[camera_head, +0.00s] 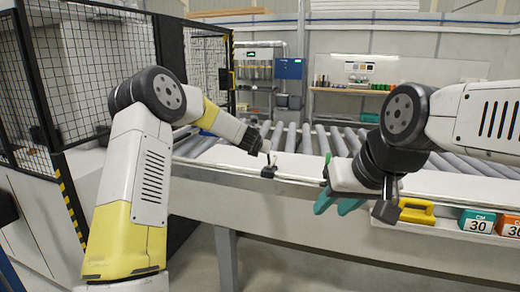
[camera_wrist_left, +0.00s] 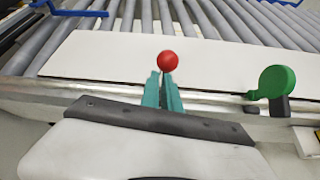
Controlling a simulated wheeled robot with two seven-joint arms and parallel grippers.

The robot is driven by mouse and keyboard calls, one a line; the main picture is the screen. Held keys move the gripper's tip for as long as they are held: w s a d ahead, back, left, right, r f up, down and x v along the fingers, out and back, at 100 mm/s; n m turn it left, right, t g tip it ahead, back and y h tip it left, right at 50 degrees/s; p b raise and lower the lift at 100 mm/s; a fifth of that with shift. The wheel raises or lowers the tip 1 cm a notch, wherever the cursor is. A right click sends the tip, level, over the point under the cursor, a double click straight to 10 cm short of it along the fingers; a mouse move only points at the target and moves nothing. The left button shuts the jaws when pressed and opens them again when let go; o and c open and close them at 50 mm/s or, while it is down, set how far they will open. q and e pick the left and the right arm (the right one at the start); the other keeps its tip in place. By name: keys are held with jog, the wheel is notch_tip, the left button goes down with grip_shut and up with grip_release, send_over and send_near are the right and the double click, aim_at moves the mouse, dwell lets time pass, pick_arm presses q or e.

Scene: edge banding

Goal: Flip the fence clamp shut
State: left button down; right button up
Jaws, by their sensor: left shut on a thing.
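In the left wrist view, the two teal fingers of my left gripper (camera_wrist_left: 162,92) are close together on a red ball knob (camera_wrist_left: 168,61), which shows at their tips. I take this knob to be the fence clamp's handle; its lower part is hidden by the fingers. In the head view, my left gripper (camera_head: 266,150) is small, just above a dark clamp block (camera_head: 268,172) on the fence rail. My right gripper (camera_head: 334,208) hangs in front of the rail, teal fingers apart and empty, well away from the clamp.
A green round piece on a dark block (camera_wrist_left: 277,82) stands on the rail right of my left fingers. A white panel (camera_wrist_left: 150,55) lies behind the rail, with rollers beyond. A yellow-handled item (camera_head: 417,211) and numbered boxes (camera_head: 478,222) stand right of my right gripper.

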pick_arm(q)
jog(key=shift+w+a+r, duration=0.1)
jog(key=shift+w+r, duration=0.2)
jog(key=shift+r, duration=0.3)
jog(key=shift+w+r, duration=0.3)
jog(key=shift+r, duration=0.3)
jog(key=s+a+r, duration=0.1)
jog(key=s, duration=0.6)
jog(key=shift+s+a+r, duration=0.2)
jog(key=shift+s+a, duration=0.15)
